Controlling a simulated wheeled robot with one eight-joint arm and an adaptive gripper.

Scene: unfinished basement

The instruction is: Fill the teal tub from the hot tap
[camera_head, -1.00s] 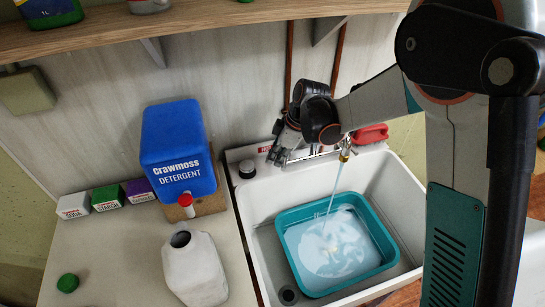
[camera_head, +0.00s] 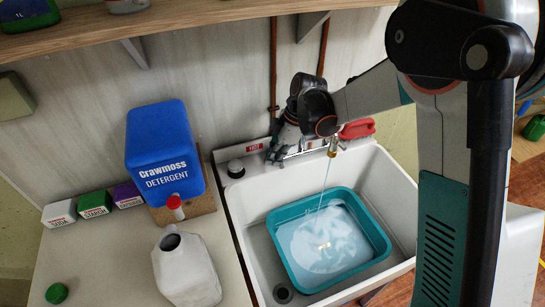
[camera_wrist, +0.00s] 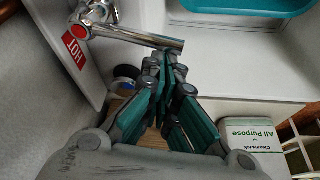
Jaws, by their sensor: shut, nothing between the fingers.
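The teal tub (camera_head: 381,249) sits in the white sink and holds cloudy, pale-blue water below its rim. A thin stream runs into it from the brass-tipped tap spout (camera_head: 333,148). The chrome tap (camera_wrist: 140,37) also shows in the wrist view, beside a red HOT label (camera_wrist: 73,44). That label also shows on the sink back in the head view (camera_head: 254,147). My gripper (camera_wrist: 165,62) is shut and empty, its fingertips close to the spout in the wrist view; I cannot tell whether they touch. In the head view my gripper (camera_head: 277,152) is by the HOT label, partly hidden by my wrist.
The white sink (camera_head: 237,205) surrounds the tub. Left of it are a blue detergent container (camera_head: 160,145), a white jug (camera_head: 188,275) and several small boxes (camera_head: 95,204). A red brush (camera_head: 357,129) lies behind the tap. A wooden shelf (camera_head: 200,22) runs above.

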